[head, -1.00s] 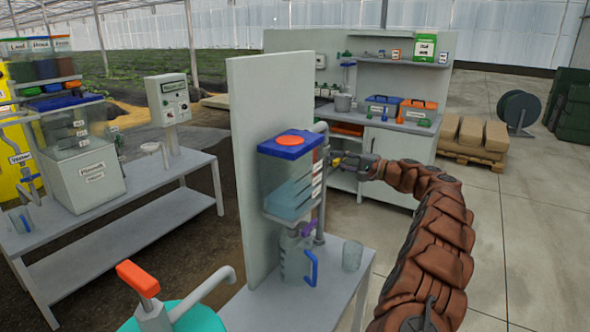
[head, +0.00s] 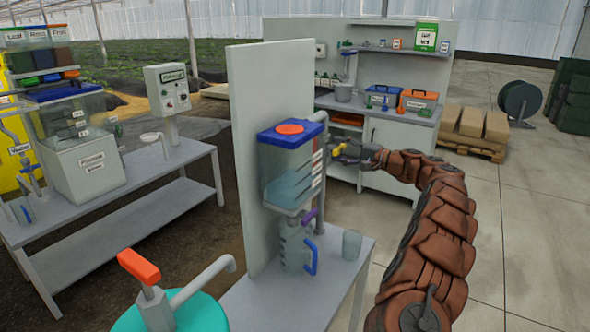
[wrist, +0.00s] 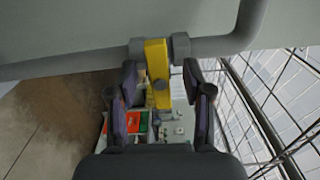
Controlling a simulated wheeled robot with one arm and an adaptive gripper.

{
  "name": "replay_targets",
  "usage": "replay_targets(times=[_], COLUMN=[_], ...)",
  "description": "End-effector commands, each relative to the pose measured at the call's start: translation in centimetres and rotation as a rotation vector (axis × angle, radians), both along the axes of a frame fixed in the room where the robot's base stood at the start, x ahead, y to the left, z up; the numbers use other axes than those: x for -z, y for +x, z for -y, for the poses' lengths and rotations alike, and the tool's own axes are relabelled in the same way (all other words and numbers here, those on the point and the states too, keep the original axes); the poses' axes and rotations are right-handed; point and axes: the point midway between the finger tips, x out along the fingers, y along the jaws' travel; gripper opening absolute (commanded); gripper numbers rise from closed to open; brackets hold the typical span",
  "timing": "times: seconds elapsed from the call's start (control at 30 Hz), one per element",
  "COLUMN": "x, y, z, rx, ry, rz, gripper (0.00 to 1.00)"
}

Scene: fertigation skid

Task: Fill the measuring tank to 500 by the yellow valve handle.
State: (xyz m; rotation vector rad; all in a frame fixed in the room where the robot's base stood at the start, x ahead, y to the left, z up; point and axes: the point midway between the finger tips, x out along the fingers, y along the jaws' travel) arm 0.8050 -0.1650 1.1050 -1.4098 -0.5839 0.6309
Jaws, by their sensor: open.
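The measuring tank (head: 284,172) is clear, with a blue lid and an orange cap, fixed to a grey upright panel. It holds some bluish liquid; its scale labels are too small to read. The yellow valve handle (wrist: 157,62) sits on a grey pipe and points down between my fingers in the wrist view. My gripper (wrist: 163,92) is open, one finger on each side of the handle's lower end. I cannot tell whether either finger touches it. In the head view, my gripper (head: 346,152) is just right of the tank.
A jug (head: 296,248) with a blue handle stands under the tank, below a purple handle (head: 310,216). A clear cup (head: 351,245) stands on the stand's right side. Grey pipe (wrist: 225,42) runs behind the handle.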

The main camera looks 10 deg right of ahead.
Motion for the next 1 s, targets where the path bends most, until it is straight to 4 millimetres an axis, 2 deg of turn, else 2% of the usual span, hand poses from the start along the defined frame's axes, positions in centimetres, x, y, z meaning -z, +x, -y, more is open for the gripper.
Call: replay_targets(times=[0.7,1.0], x=[0.0,0.0], y=[-4.1,-4.5], z=[4.1,4.5], rx=[0.001,0.000], ry=[0.001,0.000], rz=[0.001,0.000], gripper=[0.50,0.50])
